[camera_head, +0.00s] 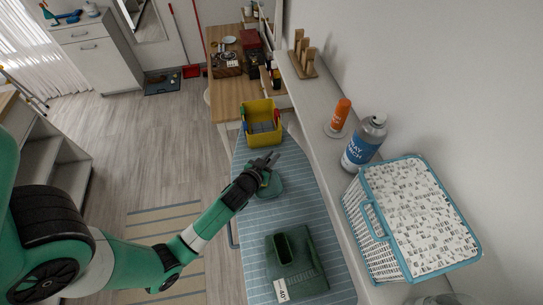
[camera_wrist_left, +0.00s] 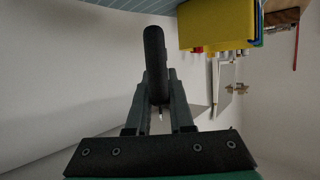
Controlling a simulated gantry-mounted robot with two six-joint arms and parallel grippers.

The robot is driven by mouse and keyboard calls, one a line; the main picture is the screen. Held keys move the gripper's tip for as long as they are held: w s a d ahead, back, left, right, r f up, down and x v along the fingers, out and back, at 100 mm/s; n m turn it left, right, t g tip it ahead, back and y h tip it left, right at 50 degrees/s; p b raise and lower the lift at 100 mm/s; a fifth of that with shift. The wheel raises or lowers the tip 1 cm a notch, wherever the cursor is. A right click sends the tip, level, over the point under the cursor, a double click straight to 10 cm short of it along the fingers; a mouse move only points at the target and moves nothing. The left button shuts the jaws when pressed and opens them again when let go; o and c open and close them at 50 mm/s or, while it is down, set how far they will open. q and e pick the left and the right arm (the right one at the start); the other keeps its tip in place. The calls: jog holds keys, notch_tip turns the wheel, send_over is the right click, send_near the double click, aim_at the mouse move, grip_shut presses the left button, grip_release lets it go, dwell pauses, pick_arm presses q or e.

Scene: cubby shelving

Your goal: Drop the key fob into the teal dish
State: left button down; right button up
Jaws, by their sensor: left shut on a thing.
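My left gripper (camera_head: 272,160) is above the far part of the striped ironing board, its fingers pointing away toward the yellow bin. In the left wrist view, the left gripper (camera_wrist_left: 157,105) is shut on a dark, rounded, elongated object, which appears to be the key fob (camera_wrist_left: 154,60). In the head view the fob is too small to make out clearly. A green-teal item, apparently the teal dish (camera_head: 271,189), lies on the board just below and beside the gripper, partly hidden by it. My right gripper is not in view.
The ironing board (camera_head: 250,225) bears a yellow bin (camera_head: 262,141) and a dark green labelled holder (camera_head: 312,263). On the ledge at right stand an orange bottle (camera_head: 340,113), a spray starch can (camera_head: 364,145) and a teal-rimmed white basket (camera_head: 420,215). The wall is close on the right.

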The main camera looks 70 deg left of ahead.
pick_arm(q)
notch_tip(320, 180, down, 5)
jog(key=b, duration=0.3)
jog(key=shift+f+b, duration=0.1)
jog(key=shift+b, duration=0.3)
jog(key=c, duration=0.7)
grip_release()
jog(key=shift+s, duration=0.1)
jog(key=v, duration=0.5)
jog(key=p+v, duration=0.1)
jog(key=v, duration=0.5)
jog(key=shift+s+d+r, duration=0.1)
jog(key=shift+d+r, duration=0.05)
jog(key=shift+r, duration=0.2)
